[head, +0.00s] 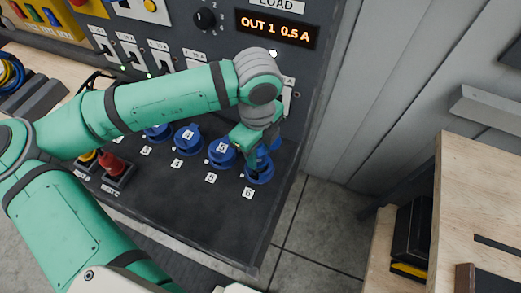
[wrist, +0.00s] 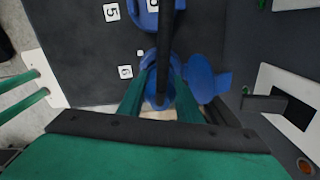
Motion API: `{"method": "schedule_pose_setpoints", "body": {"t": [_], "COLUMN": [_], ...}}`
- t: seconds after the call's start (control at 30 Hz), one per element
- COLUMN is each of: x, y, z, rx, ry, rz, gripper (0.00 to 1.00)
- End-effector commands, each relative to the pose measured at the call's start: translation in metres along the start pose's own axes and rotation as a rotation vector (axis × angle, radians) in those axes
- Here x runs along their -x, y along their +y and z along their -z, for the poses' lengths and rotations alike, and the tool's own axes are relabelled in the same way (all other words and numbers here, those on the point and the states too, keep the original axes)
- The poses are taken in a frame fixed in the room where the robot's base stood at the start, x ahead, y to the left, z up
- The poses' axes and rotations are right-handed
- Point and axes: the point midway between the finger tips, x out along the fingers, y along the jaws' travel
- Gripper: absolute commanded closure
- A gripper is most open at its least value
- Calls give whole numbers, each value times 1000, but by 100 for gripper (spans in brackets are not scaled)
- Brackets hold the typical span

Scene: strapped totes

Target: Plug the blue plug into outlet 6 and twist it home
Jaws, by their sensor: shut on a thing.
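Outlet 6 (head: 258,174) is a round blue socket at the right end of the row on the dark panel. Its label 6 (wrist: 125,72) shows beside it in the wrist view. My gripper (head: 255,158) points down at outlet 6. In the wrist view my gripper (wrist: 160,97) has its two green fingers closed on either side of the blue plug (wrist: 153,88), with a black cable (wrist: 173,30) running up from it. The plug is over or in outlet 6; how deep and how far turned is hidden by the fingers. The blue lid (wrist: 207,82) stands open beside it.
Outlet 5 (head: 221,153) and outlet 4 (head: 187,138) sit to the left, close by. A red knob or button (head: 111,163) is further left. The display (head: 277,29) reads OUT 1 0.5 A. A wooden bench (head: 480,190) stands at right, with open floor between.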

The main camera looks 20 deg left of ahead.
Motion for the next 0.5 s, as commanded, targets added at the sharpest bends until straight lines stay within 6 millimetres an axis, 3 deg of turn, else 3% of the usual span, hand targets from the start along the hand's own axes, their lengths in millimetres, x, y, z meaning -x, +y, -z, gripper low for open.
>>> {"method": "schedule_pose_setpoints", "body": {"t": [0.5], "x": [-7], "y": [-2], "z": [4], "rx": [-10], "ry": [0], "rz": [0], "gripper": [94]}}
